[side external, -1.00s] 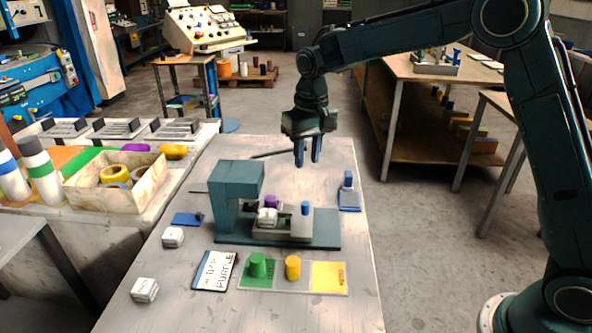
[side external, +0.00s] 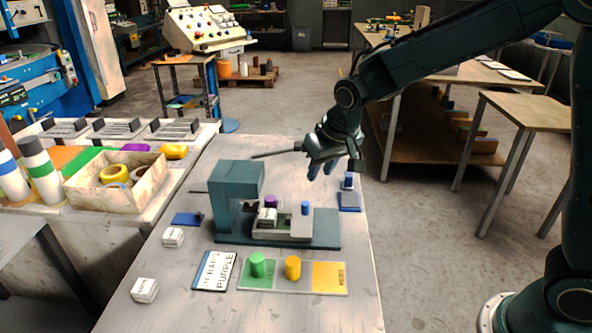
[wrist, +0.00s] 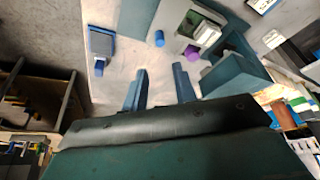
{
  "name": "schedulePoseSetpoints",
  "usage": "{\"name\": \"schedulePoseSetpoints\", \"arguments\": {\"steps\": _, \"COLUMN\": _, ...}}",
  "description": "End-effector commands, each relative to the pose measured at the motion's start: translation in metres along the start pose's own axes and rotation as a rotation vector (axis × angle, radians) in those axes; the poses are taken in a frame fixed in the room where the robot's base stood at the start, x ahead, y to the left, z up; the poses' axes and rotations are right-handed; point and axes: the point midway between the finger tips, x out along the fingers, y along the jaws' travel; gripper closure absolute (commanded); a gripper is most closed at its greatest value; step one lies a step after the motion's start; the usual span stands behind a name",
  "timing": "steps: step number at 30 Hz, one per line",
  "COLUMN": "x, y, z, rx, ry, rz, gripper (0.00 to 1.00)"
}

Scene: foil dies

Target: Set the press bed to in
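The teal press (side external: 235,178) stands on its base plate (side external: 328,236) on the table. Its grey bed (side external: 282,235) lies mostly to the right of the press head, with a blue knob (side external: 305,207) upright at its right end. A white block (side external: 267,216) and a purple knob (side external: 270,201) are at the bed's left part. The wrist view also shows the blue knob (wrist: 159,38) and purple knob (wrist: 193,53). My gripper (side external: 321,169) is tilted above the table, behind and right of the bed, touching nothing. Its fingers (wrist: 160,84) are apart with nothing between them.
A blue stand (side external: 349,201) is at the table's right edge. White cubes (side external: 172,237) and a blue pad (side external: 187,219) are left.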

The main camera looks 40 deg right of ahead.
Motion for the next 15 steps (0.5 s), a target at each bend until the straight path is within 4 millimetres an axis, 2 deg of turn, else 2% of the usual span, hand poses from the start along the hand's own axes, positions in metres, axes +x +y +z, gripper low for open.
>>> {"name": "schedulePoseSetpoints", "arguments": {"steps": 7, "x": 0.019, "y": 0.000, "z": 0.000, "rx": 0.000, "ry": -0.003, "rz": 0.001, "gripper": 0.72}}
{"name": "schedulePoseSetpoints", "arguments": {"steps": 15, "x": 0.054, "y": 0.000, "z": 0.001, "rx": 0.000, "ry": -0.005, "rz": 0.001, "gripper": 0.72}}
